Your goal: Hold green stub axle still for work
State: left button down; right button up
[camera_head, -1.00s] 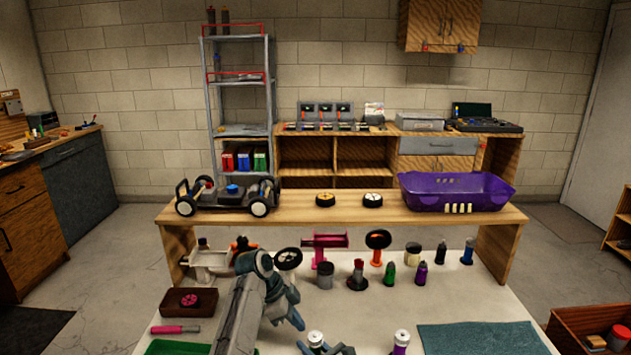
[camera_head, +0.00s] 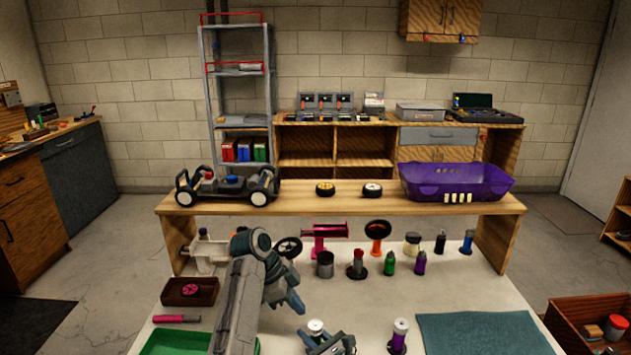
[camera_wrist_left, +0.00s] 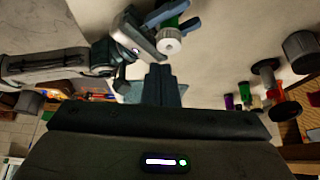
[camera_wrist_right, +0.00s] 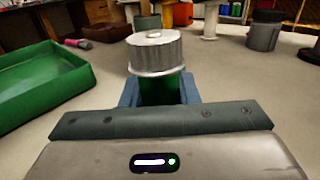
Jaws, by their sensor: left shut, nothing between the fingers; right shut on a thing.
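The green stub axle (camera_wrist_right: 160,92) stands upright in my right gripper (camera_wrist_right: 160,100), which is shut around its green body below a ribbed silver-white cap. In the head view its pale cap (camera_head: 316,326) shows above my right gripper (camera_head: 330,345) at the bottom edge. Whether its lower end touches the table is hidden. My left gripper (camera_head: 297,302) is shut and empty, just behind and left of the axle, apart from it. In the left wrist view the closed left fingers (camera_wrist_left: 163,85) point toward the axle (camera_wrist_left: 170,38).
A purple bottle with a white cap (camera_head: 399,337) stands right of my right gripper. A teal mat (camera_head: 480,335) lies further right. A green tray (camera_head: 170,343) is at front left. Several bottles and stands line the back of the white table (camera_head: 350,300), below a raised wooden shelf (camera_head: 400,205).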

aim_at(315, 327)
pick_arm(q)
notch_tip(315, 327, down, 7)
dwell(0.6)
jog(key=shift+w+d+r, duration=0.1)
jog(key=shift+d, duration=0.15)
dwell(0.7)
jog(key=shift+w+a, duration=0.1)
jog(key=shift+w, duration=1.1)
dwell(0.3)
